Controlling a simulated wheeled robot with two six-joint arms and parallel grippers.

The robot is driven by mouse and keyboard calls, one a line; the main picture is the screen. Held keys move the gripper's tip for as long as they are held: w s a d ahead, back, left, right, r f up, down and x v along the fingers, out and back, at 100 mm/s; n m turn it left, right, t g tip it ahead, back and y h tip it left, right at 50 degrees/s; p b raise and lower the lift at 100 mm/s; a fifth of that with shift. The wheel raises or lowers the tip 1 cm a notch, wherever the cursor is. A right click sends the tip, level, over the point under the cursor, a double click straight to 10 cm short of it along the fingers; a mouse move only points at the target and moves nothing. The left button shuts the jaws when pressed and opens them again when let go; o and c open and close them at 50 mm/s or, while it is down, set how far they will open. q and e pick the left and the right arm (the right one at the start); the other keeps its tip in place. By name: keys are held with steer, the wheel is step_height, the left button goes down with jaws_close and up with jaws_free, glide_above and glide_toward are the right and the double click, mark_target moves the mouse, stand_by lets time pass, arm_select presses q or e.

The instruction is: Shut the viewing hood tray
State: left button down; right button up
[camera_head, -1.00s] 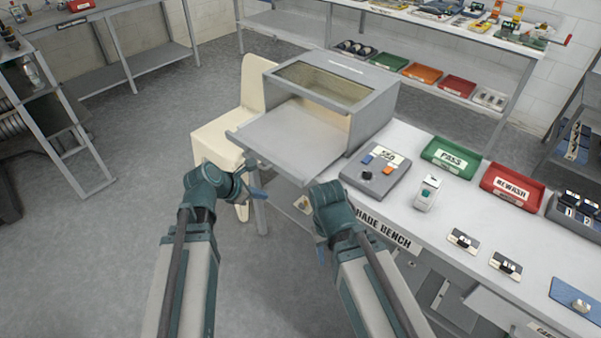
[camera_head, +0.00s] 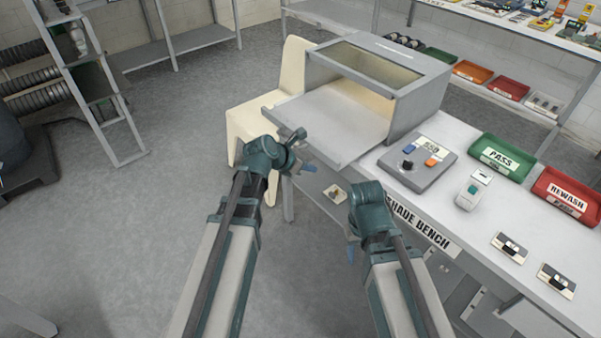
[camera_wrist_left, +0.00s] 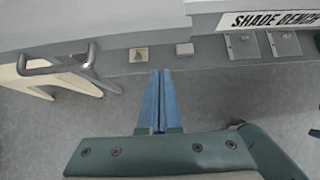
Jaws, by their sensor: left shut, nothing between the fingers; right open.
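The viewing hood (camera_head: 420,97) is a grey box with a window on top, standing on the bench. Its tray (camera_head: 335,112) sticks out of the front opening, flat and empty. In the left wrist view, a grey bar handle (camera_wrist_left: 62,68) shows at left, beside the tray's pale underside or edge (camera_wrist_left: 90,22). My left gripper (camera_head: 307,167) is just in front of the tray's front edge, its blue fingers (camera_wrist_left: 159,100) shut with nothing between them, apart from the handle. My right gripper (camera_head: 350,253) is open, low beside the bench front; its fingers are mostly hidden by its wrist.
A cream chair (camera_head: 265,100) stands left of the hood, close to the tray. On the bench are a control box (camera_head: 418,163), a small white device (camera_head: 472,190), a green PASS tray (camera_head: 502,157) and a red REWASH tray (camera_head: 566,196).

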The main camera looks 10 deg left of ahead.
mark_target(326, 163)
arm_select(q)
steer(key=w+d, duration=0.2)
steer(key=w, duration=0.1)
steer(key=shift+w+d+p, duration=0.15)
steer(key=shift+d+p, duration=0.15)
steer(key=shift+p, duration=0.1)
steer(key=shift+w, duration=0.1)
